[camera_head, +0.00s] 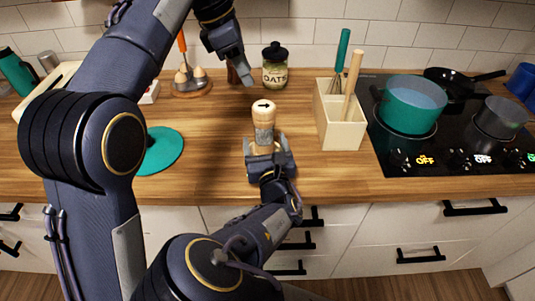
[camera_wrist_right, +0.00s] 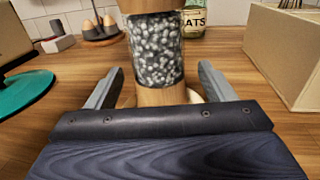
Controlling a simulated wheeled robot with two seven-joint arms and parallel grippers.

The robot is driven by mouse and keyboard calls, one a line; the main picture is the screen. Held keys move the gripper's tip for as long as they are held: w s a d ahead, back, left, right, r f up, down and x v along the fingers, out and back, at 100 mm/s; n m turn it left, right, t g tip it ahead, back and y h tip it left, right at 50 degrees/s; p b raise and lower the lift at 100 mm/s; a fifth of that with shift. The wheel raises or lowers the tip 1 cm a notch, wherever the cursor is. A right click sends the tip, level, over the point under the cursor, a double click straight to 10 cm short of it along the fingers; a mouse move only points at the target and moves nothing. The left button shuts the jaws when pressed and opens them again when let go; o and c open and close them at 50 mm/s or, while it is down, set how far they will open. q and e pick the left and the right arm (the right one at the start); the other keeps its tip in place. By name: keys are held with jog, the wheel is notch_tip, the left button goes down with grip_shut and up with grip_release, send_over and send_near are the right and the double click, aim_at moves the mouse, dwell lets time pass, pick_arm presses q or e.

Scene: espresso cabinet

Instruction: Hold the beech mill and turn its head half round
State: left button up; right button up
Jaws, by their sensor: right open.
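The beech mill (camera_head: 263,118) stands upright on the wooden counter, with a pale head bearing a dark arrow that points right and a clear, speckled middle. In the right wrist view the mill (camera_wrist_right: 156,50) fills the centre; its top is cut off. My right gripper (camera_head: 268,147) is low at the mill, open, with one finger on each side of the mill's lower part. Gaps show between the fingers and the mill in the right wrist view. My left gripper (camera_head: 241,76) hangs above the counter, behind and left of the mill, apart from it; its finger opening is unclear.
An oats jar (camera_head: 275,68) stands behind the mill. A beige utensil box (camera_head: 341,130) stands to the right, beside the black hob (camera_head: 440,155) with a teal pot (camera_head: 412,103). A teal round mat (camera_head: 163,150) lies left, partly hidden by my left arm. An egg holder (camera_head: 191,90) is at the back.

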jog(key=shift+w+a, duration=0.15)
jog(key=shift+w, duration=0.6)
